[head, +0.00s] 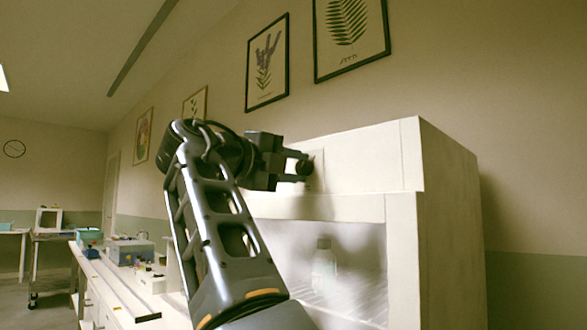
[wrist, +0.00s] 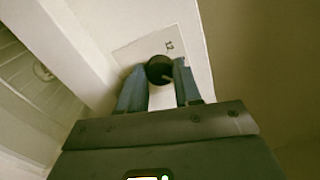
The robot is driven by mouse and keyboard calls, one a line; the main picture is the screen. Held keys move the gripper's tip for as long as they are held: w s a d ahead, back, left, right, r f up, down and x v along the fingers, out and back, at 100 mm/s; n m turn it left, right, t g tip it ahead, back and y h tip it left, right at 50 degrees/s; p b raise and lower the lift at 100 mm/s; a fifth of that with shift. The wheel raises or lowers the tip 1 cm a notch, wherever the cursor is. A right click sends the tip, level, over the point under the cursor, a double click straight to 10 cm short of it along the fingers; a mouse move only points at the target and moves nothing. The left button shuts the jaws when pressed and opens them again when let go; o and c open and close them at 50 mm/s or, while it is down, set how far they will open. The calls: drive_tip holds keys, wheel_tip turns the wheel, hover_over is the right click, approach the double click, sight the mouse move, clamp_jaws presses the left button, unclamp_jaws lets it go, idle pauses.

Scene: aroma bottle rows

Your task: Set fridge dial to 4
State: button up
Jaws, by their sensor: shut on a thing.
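The white fridge (head: 448,220) stands at the right in the head view, with a dark round dial (head: 305,167) on a pale plate on its upper front panel. My gripper (head: 302,168) reaches the dial from the left and is shut on it. In the wrist view the black dial (wrist: 159,69) sits between the two blue-grey fingers of my gripper (wrist: 160,82). A light pointer mark shows on the dial's lower right. A small number, seemingly 12, is printed on the plate (wrist: 138,50) above the dial. Other markings are hidden or too small to read.
Below the panel, the fridge's glass-fronted compartment holds a pale bottle (head: 324,268) on a wire shelf. A white bench (head: 110,290) with boxes runs along the left. Framed plant pictures (head: 267,62) hang on the wall behind. Air above the fridge is free.

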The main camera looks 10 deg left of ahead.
drive_tip(key=shift+f, duration=0.15)
drive_tip(key=o, duration=1)
drive_tip(key=shift+o, duration=0.2)
drive_tip(key=v, duration=0.7)
drive_tip(key=shift+s+a, duration=0.2)
drive_tip(key=shift+s, duration=0.1)
